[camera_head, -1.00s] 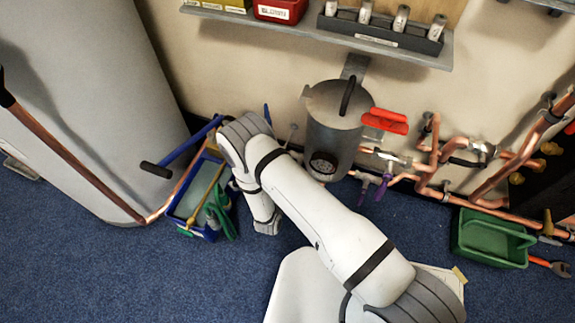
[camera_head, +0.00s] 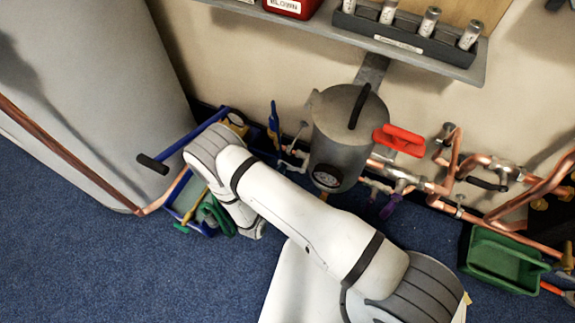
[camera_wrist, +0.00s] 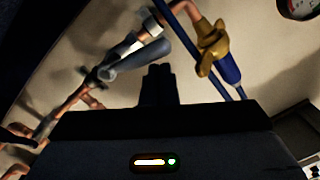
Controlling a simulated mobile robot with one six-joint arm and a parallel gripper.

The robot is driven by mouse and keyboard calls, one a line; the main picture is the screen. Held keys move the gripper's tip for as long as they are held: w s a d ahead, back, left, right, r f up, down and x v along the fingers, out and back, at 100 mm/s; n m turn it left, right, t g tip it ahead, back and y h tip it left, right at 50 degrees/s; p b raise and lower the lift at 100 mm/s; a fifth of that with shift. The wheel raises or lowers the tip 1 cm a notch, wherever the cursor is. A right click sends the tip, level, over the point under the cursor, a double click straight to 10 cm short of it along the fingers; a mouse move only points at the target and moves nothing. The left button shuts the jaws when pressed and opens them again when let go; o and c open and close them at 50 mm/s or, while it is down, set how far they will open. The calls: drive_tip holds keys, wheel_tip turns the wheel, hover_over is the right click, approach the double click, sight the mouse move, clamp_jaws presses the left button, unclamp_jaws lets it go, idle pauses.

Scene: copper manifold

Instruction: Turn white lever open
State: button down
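In the wrist view, a pale grey lever (camera_wrist: 140,62), which looks like the white lever, sticks out from a pipe fitting just above and left of my fingertips. It lies slanted, its rounded end toward the upper right. My gripper (camera_wrist: 160,68) shows as two dark fingers close together, with nothing visible between them. The fingertips look apart from the lever, though depth is hard to judge. In the head view, my white arm hides the gripper, and I cannot make out the lever clearly.
A brass valve (camera_wrist: 212,48) with a blue handle is right of the lever. In the head view, a grey canister (camera_head: 340,140), red handle (camera_head: 399,140) and copper pipes stand along the wall.

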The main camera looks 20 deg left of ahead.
drive_tip(key=shift+w+f+b, duration=0.3)
drive_tip(key=shift+w+f, duration=0.05)
drive_tip(key=shift+f, duration=0.15)
idle(0.5)
drive_tip(key=s+a+r+p, duration=0.1)
drive_tip(key=s+r+p, duration=0.3)
drive_tip(key=s, duration=0.6)
drive_tip(key=shift+s+a+r+p, duration=0.15)
drive_tip(key=shift+s+a+p, duration=0.15)
drive_tip(key=shift+p, duration=0.35)
